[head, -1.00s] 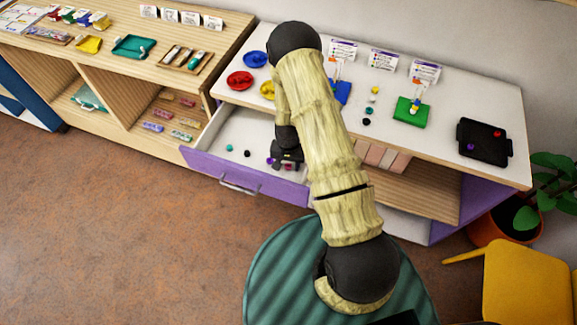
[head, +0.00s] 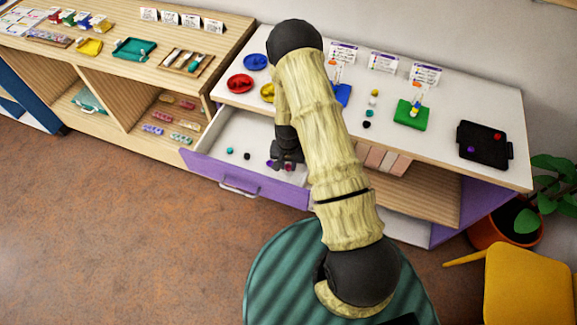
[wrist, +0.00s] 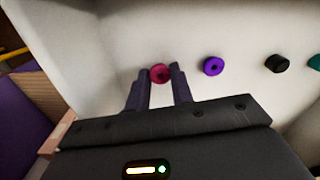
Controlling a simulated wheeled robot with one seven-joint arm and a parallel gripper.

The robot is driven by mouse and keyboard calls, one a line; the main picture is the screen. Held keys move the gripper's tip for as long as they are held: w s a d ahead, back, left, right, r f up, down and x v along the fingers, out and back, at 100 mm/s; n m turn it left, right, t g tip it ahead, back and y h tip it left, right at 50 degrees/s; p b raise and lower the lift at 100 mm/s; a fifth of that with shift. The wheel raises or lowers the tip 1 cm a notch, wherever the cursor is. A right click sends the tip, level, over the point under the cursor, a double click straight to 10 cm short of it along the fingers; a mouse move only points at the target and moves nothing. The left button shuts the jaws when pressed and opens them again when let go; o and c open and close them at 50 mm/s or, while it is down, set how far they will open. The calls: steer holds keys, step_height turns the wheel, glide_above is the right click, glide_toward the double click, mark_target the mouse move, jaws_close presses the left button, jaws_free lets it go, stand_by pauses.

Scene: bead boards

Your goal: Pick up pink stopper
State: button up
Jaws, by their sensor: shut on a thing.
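The pink stopper (wrist: 160,74) is a small round piece between the fingertips of my gripper (wrist: 159,77) in the wrist view. My gripper is shut on it. In the head view my gripper (head: 287,160) is down inside the open drawer (head: 214,172), and the pink stopper shows only as a small patch beside the fingers. In the wrist view the drawer's pale floor lies behind the stopper; I cannot tell whether the stopper still touches it.
A purple stopper (wrist: 213,66), a black one (wrist: 277,63) and a teal one (wrist: 314,62) lie in a row to the right in the drawer. The drawer's wall (wrist: 62,50) stands close on the left. Boards and dishes stand on the white top above.

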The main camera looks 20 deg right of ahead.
step_height(320, 180, up, 9)
steer(key=b, duration=0.1)
stand_by(0.3)
stand_by(0.4)
step_height(320, 180, up, 12)
steer(key=n+p, duration=0.5)
steer(key=p, duration=1)
steer(key=shift+p, duration=0.3)
steer(key=shift+w+f, duration=0.1)
